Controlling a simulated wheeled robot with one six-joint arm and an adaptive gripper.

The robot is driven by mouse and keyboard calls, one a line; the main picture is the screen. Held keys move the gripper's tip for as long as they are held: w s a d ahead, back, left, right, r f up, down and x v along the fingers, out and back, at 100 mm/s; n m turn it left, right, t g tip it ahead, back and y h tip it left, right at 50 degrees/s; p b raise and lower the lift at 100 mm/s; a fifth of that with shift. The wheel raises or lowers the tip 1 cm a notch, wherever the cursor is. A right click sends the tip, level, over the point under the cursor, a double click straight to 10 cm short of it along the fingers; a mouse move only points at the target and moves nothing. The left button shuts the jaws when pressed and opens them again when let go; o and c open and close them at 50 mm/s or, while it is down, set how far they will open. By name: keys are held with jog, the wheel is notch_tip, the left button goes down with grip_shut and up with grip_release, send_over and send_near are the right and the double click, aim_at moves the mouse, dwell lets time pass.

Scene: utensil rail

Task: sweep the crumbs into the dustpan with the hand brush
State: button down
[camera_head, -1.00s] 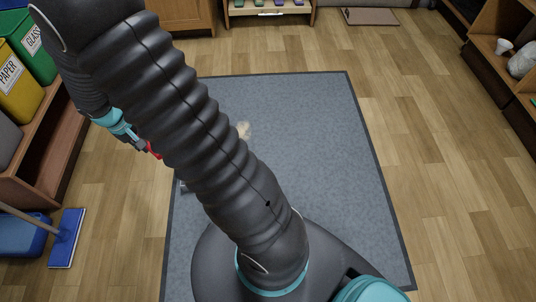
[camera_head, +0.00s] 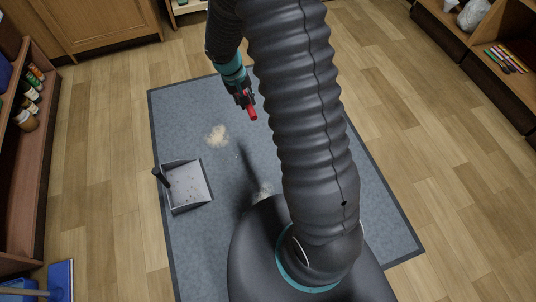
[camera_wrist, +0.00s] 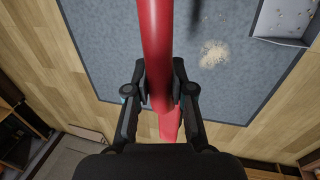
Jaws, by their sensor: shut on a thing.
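My gripper (camera_head: 243,97) is shut on the red handle of the hand brush (camera_head: 252,113), held above the mat. In the wrist view the red handle (camera_wrist: 157,45) runs between my gripper's fingers (camera_wrist: 160,88); no bristles show. A pale pile of crumbs (camera_head: 217,135) lies on the grey mat, and also shows in the wrist view (camera_wrist: 213,53). A second pale patch (camera_head: 264,190) lies near my base. The dustpan (camera_head: 204,183), grey with a dark handle, lies on the mat at left with specks in it. It is partly in the wrist view (camera_wrist: 268,22).
The grey mat (camera_head: 180,110) has bare floor (camera_head: 110,150) around it. Shelves stand along the left (camera_head: 40,150) and upper right (camera_head: 490,75). My arm hides the mat's right middle.

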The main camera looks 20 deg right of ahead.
jog(key=s+f+h+b, duration=0.1)
jog(key=s+f+b, duration=0.2)
jog(key=f, duration=1)
jog(key=s+a+f+h+b, duration=0.1)
jog(key=f+b, duration=0.3)
jog(key=f, duration=1)
jog(key=shift+s+f+n, duration=0.25)
jog(key=shift+s+n, duration=0.05)
jog(key=shift+s, duration=0.6)
jog(key=shift+a+f+b, duration=0.1)
jog(key=shift+f+b, duration=0.05)
jog(key=shift+b, duration=0.5)
jog(key=shift+f+b, duration=0.8)
jog(key=shift+f, duration=1.65)
jog(key=shift+f, duration=0.85)
jog(key=shift+a, duration=0.1)
